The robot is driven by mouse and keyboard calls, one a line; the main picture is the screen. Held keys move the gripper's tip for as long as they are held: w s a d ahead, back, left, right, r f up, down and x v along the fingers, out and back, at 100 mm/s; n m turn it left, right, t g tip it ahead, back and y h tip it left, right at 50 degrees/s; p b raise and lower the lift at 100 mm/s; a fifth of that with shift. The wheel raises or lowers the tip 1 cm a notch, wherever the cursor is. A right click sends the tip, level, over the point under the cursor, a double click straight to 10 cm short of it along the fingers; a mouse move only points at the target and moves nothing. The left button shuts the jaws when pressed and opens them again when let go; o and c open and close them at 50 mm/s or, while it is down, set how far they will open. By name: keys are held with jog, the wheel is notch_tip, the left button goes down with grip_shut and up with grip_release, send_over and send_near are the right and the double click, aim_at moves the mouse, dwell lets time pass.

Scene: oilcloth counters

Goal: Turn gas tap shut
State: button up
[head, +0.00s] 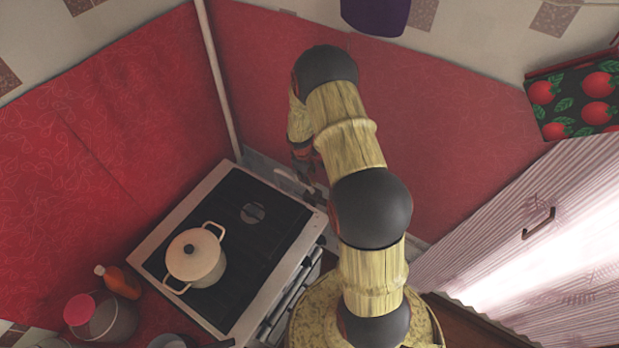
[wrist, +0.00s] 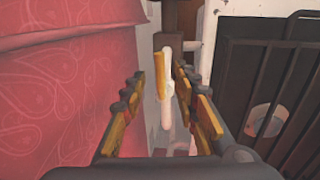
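The gas tap's yellow lever (wrist: 159,76) shows in the wrist view, lying along a white pipe (wrist: 168,95) below a dark fitting (wrist: 182,14). My gripper (wrist: 157,84) is open, with one finger to each side of the lever in the picture. I see a gap between the lever and each finger, and cannot tell how far ahead the lever is. In the head view my gripper (head: 303,165) is down behind the stove's back corner, mostly hidden by my arm. The tap cannot be made out there.
The stove (head: 180,222) carries a lidded cream pot (head: 194,257). Red walls (head: 110,125) close in the corner. Dark bars (wrist: 285,75) stand close on the right in the wrist view. An orange bottle (head: 119,281) and a glass jar (head: 112,318) are at the left.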

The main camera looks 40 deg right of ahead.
jog(key=shift+w+d+f, duration=0.1)
jog(key=shift+d+f, duration=0.1)
jog(key=shift+f, duration=0.75)
jog(key=shift+d+f, duration=0.15)
jog(key=shift+f, duration=0.75)
jog(key=shift+c, duration=0.3)
grip_shut()
